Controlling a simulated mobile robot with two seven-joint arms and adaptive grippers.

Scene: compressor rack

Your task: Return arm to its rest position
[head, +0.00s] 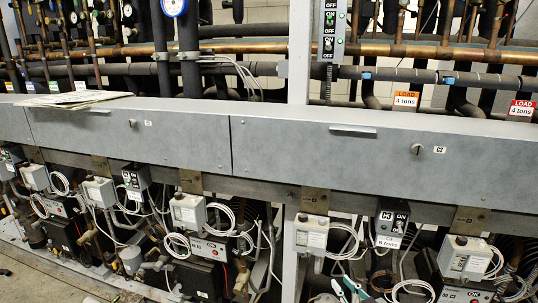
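My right gripper (347,288) shows only as small pale-green fingertips at the bottom edge, right of the middle. The two tips look apart, with no object seen between them. It is in front of the lower part of the compressor rack (330,150), below a white-fronted control box (311,235). The rest of the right arm is out of the frame or hidden. My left gripper is not in view.
A long grey panel (290,150) crosses the rack. Below it are control boxes, looped grey cables (345,240) and compressors (205,278). Copper pipes (420,50) run above. Papers (72,99) lie on the ledge at left. Some floor (25,280) shows at lower left.

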